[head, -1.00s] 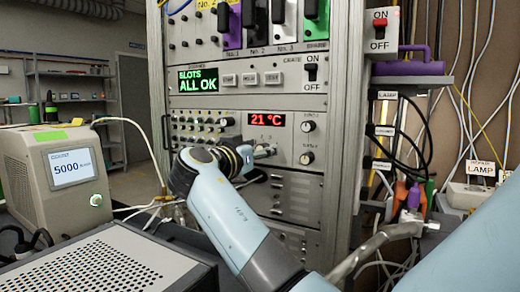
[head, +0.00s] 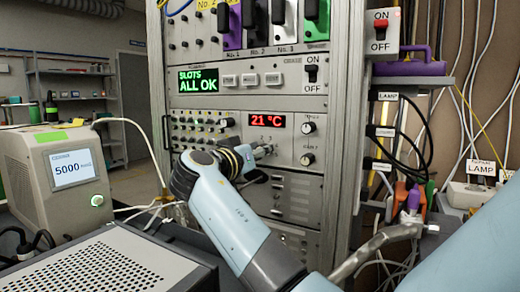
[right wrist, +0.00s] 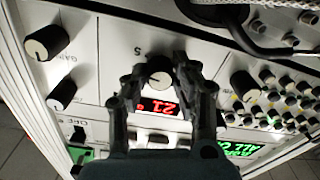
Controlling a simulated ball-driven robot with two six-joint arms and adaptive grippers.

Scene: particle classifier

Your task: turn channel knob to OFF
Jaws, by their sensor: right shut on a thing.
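The channel knob (right wrist: 157,74) is a small black knob with a pale face, on the white panel beside the red 21 °C display (head: 267,121). My right gripper (head: 264,150) reaches the rack front just below that display. In the right wrist view its dark fingers (right wrist: 155,72) stand on both sides of the knob and are shut on it. A "5" mark shows beside the knob there. The knob's pointer and its OFF mark cannot be read. In the head view my gripper hides most of the knob. My left gripper is not in view.
Two more knobs (head: 308,127) sit right of the display. An ON/OFF switch (head: 311,70) and a green "ALL OK" screen (head: 198,79) are above. Small knobs crowd the panel to the left (head: 203,124). A perforated metal box (head: 95,262) fills the lower left.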

